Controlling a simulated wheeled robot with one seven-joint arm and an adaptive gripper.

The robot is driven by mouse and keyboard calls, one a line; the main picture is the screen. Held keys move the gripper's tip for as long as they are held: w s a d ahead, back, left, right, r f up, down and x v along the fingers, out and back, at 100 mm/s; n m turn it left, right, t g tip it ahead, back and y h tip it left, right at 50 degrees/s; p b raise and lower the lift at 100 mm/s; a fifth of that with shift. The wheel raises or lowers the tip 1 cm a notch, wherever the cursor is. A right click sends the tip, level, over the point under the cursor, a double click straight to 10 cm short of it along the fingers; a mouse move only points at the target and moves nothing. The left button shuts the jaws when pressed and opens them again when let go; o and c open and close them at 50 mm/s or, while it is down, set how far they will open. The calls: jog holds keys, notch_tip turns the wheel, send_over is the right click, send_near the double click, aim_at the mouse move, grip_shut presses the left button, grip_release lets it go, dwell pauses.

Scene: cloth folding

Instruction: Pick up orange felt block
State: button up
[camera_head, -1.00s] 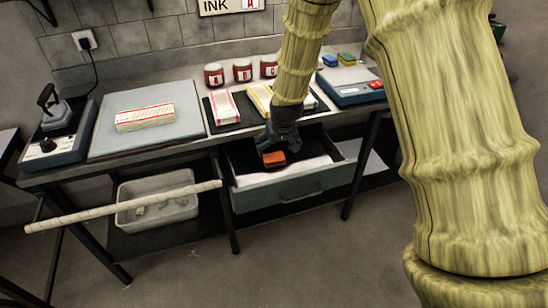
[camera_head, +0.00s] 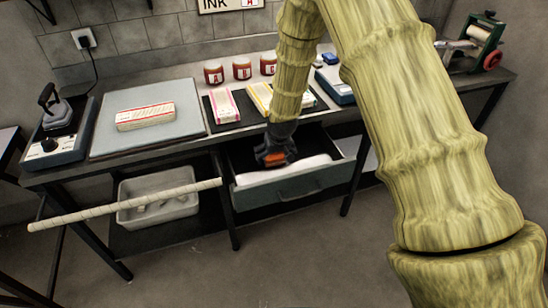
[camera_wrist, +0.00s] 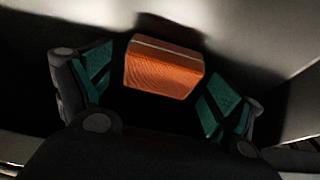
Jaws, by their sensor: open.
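The orange felt block (camera_head: 275,158) lies in the open drawer (camera_head: 285,189) under the table. In the wrist view the orange felt block (camera_wrist: 163,67) sits between and slightly beyond the two green-padded fingers. My gripper (camera_head: 272,157) reaches down into the drawer over the block. In the wrist view my gripper (camera_wrist: 155,95) is open, with a dark gap between each finger and the block. In the head view the fingers partly hide the block.
White cloth (camera_head: 300,167) lies in the drawer beside the block. The table (camera_head: 65,175) above holds a grey board (camera_head: 105,125), folded cloths (camera_head: 225,106) and several red jars (camera_head: 242,68). A white bin (camera_head: 160,205) stands on the shelf at left.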

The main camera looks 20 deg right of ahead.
aim_at(274, 155)
jog(key=shift+w+f, duration=0.1)
jog(key=shift+f, duration=0.3)
jog(key=shift+c, duration=0.4)
jog(key=c, duration=1)
jog(key=shift+r, duration=0.1)
jog(key=shift+r+b, duration=0.7)
jog(key=shift+r, duration=4.25)
